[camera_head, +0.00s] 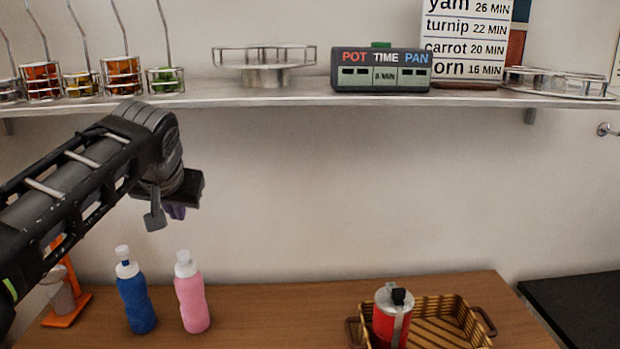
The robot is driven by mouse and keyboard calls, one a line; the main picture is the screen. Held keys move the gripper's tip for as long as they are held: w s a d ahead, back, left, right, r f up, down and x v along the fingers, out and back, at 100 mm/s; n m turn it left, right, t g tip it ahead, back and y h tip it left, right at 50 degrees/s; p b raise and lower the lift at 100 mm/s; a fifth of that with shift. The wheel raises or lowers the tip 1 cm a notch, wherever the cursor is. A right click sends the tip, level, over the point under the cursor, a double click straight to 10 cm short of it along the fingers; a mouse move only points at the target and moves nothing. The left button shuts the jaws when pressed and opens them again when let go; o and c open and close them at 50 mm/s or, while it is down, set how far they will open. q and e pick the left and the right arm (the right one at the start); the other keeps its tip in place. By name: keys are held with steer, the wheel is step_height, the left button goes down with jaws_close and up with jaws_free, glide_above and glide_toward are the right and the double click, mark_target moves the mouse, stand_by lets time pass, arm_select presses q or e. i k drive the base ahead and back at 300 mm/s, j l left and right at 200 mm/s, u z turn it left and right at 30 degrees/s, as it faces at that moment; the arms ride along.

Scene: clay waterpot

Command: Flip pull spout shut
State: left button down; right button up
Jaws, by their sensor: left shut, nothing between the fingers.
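A blue bottle (138,303) with a white cap and spout (123,254) stands upright on the wooden table. A pink bottle (192,303) with a white cap and spout (183,258) stands just to its right. Both spouts point up; whether each is pulled open or pushed shut is too small to tell. My left gripper (166,214) points down in the air above the bottles, apart from both, shut and empty. My right gripper is out of view.
A woven basket (455,306) with a red canister (385,328) sits at the table's right. An orange stand (66,318) holds a pale cup at the left. A shelf (300,96) carries jars, a timer box (380,72) and a sign. The middle of the table is clear.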

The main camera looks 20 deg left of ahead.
mark_target(183, 254)
steer(key=k+l, duration=0.8)
steer(key=k, duration=0.05)
